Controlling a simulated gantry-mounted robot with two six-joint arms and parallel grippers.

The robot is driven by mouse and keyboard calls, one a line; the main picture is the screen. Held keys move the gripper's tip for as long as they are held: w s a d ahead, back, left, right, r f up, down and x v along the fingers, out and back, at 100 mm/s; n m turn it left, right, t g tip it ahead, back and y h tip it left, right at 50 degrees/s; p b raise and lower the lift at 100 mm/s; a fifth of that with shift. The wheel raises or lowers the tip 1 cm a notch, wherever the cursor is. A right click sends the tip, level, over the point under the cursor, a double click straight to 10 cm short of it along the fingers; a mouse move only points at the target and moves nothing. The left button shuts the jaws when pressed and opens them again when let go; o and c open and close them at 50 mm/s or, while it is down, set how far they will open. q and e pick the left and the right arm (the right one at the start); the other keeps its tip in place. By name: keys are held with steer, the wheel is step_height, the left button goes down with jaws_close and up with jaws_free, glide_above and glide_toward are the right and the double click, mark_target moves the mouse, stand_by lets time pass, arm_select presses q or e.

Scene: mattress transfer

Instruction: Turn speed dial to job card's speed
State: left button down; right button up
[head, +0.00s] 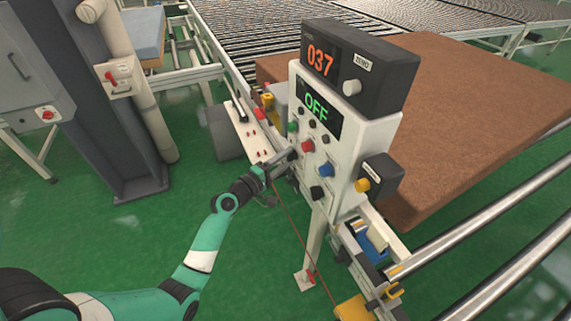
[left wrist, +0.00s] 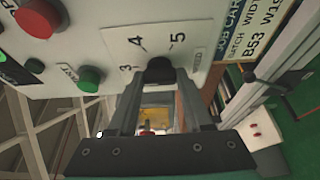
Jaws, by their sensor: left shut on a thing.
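The control box (head: 350,150) stands upright in the middle of the head view, with a green OFF display and an orange 037 display above it. The black speed dial (left wrist: 160,68) sits on a white panel marked 3, 4 and 5, beside a SPEED label. My left gripper (left wrist: 158,82) is shut on the dial, one finger on each side. In the head view my left gripper (head: 284,160) reaches the box's left side, and the dial is not clear there. The job card (left wrist: 238,32) is cut off at the upper right; its speed line does not show. My right gripper is not in view.
Red (left wrist: 38,17) and green (left wrist: 88,78) buttons sit left of the dial. Several knobs and buttons cover the box's front. A brown mattress (head: 470,120) lies behind the box, by metal rollers (head: 500,250).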

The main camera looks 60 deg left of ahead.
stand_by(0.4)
arm_select(q)
steer(key=shift+c, duration=1.6)
jaws_free()
steer(key=v, duration=1.1)
steer(key=shift+s, duration=0.3)
